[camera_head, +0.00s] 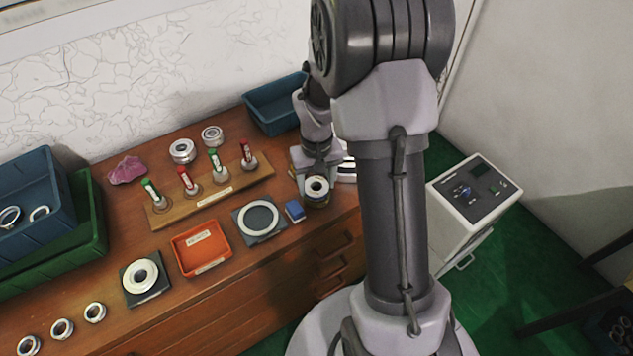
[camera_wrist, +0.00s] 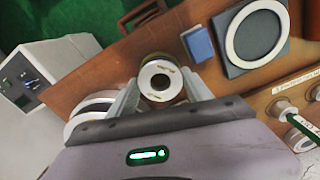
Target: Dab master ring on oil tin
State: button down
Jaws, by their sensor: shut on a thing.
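My gripper (camera_head: 316,172) points down near the right end of the wooden bench, and it also shows in the wrist view (camera_wrist: 160,88). It is shut on a pale steel ring, the master ring (camera_wrist: 160,80), whose dark bore faces the wrist camera. In the head view the ring (camera_head: 317,185) sits directly over the oil tin (camera_head: 318,201), a short dark-gold round can. In the wrist view the tin (camera_wrist: 152,57) is mostly hidden behind the ring. I cannot tell whether the ring touches the tin.
A blue block (camera_head: 295,211) and a dark pad with a pale ring (camera_head: 258,219) lie left of the tin. Silver discs (camera_head: 347,171) stand close right of my gripper. A plug rack (camera_head: 215,196), orange tray (camera_head: 202,248) and blue bin (camera_head: 273,106) occupy the bench.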

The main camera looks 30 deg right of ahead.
jog(key=shift+f+b, duration=0.4)
jog(key=shift+f, duration=0.15)
dwell(1.1)
notch_tip(320, 180, up, 7)
jog(key=p, duration=0.5)
jog(key=shift+p, duration=0.4)
jog(key=shift+a, duration=0.1)
